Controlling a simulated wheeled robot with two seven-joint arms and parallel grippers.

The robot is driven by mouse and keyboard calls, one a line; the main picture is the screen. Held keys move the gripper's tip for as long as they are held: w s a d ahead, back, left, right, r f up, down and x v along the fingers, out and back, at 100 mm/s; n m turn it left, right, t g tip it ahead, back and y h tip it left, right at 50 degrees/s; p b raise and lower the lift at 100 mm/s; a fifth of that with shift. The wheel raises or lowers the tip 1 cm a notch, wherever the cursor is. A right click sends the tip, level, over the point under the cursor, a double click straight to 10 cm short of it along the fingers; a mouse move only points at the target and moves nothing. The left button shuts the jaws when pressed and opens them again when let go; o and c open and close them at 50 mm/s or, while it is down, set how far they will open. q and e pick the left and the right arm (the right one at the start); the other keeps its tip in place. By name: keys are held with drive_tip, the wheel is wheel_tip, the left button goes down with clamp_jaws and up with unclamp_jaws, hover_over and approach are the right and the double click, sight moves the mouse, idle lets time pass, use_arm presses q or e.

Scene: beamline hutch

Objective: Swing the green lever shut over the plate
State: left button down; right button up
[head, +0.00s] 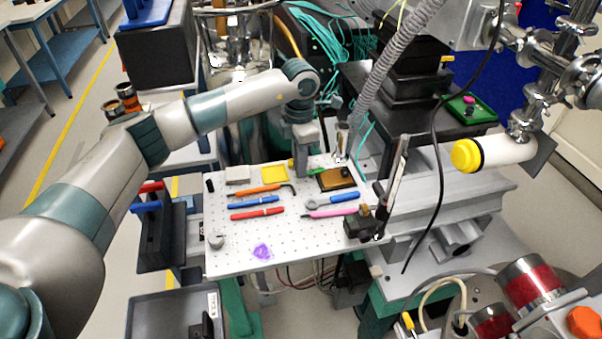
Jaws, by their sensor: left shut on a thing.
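The green lever (317,172) is on the white perforated board, just left of a small gold-brown plate with a dark frame (340,181). It points toward the plate, but its exact angle is too small to tell. My left gripper (308,163) reaches down from above and is shut on the green lever; its fingertips partly hide the lever's left part. A yellow-green piece (292,163) shows just left of the fingers. My right gripper is not in view.
The board (285,232) also bears a yellow tray (274,173), an orange-handled tool (258,190), screwdrivers, a pink-handled tool (330,212) and a purple item (262,251). A dark clamp block (359,224) stands at its right edge. The board's front is mostly clear.

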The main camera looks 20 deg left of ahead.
use_arm(q)
drive_tip(key=shift+w+a+f+m, duration=0.1)
drive_tip(key=shift+m, duration=0.2)
drive_tip(key=shift+w+r+m+b, duration=0.1)
drive_tip(key=shift+r+m+b, duration=0.1)
drive_tip(key=shift+m+b, duration=0.4)
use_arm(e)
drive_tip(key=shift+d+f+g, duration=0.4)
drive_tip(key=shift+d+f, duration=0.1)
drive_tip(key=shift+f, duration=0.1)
use_arm(q)
drive_tip(key=c, duration=1.8)
unclamp_jaws()
drive_tip(key=shift+o, duration=0.2)
